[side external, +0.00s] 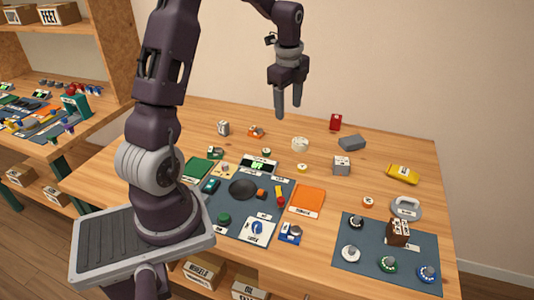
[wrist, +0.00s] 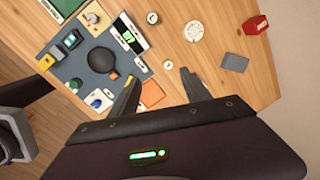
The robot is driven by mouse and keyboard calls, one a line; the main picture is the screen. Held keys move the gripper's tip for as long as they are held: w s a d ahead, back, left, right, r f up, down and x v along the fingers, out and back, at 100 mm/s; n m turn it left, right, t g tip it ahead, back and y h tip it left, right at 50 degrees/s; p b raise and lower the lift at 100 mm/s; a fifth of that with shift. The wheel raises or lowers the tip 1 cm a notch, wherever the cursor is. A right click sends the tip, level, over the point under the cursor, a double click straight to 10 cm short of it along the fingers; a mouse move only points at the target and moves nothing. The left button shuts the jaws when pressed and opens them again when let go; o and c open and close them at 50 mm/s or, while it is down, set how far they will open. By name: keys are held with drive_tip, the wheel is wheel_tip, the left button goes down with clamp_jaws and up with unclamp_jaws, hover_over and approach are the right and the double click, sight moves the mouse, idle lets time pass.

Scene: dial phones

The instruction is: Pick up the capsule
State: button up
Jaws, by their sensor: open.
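My gripper (side external: 288,108) is open and empty, raised above the back of the wooden table with its fingers pointing down. In the wrist view its two fingers (wrist: 160,76) are spread apart over the table. No label legibly reads capsule. A small elongated yellow and red piece (side external: 279,194) on the dark mat, left of the orange pad (side external: 307,200), has a capsule-like shape, but I cannot be sure it is the capsule. The gripper is well above it and touches nothing.
A dark round dish (side external: 243,188) and a scale with a lit display (side external: 259,166) are by the left mat. A cream round container (side external: 300,144), grey block (side external: 352,142), red box (side external: 336,121) and yellow object (side external: 402,174) stand apart. A second mat (side external: 350,273) holds several dials.

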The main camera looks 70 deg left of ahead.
sight(266, 150)
drive_tip(key=a+f+m, duration=0.1)
drive_tip(key=a+f, duration=0.3)
drive_tip(key=f, duration=0.1)
drive_tip(key=s+a+f+m, duration=0.1)
drive_tip(key=a+f+m, duration=0.1)
drive_tip(key=a+f, duration=0.2)
drive_tip(key=s+a+f+m+g+h, duration=0.1)
drive_tip(key=a+f+m, duration=0.1)
drive_tip(key=a+f, duration=0.2)
wheel_tip(266, 150, down, 2)
drive_tip(key=shift+a+f, duration=0.1)
drive_tip(key=f, duration=0.7)
drive_tip(key=shift+w+d, duration=0.25)
drive_tip(key=shift+w, duration=0.1)
clamp_jaws()
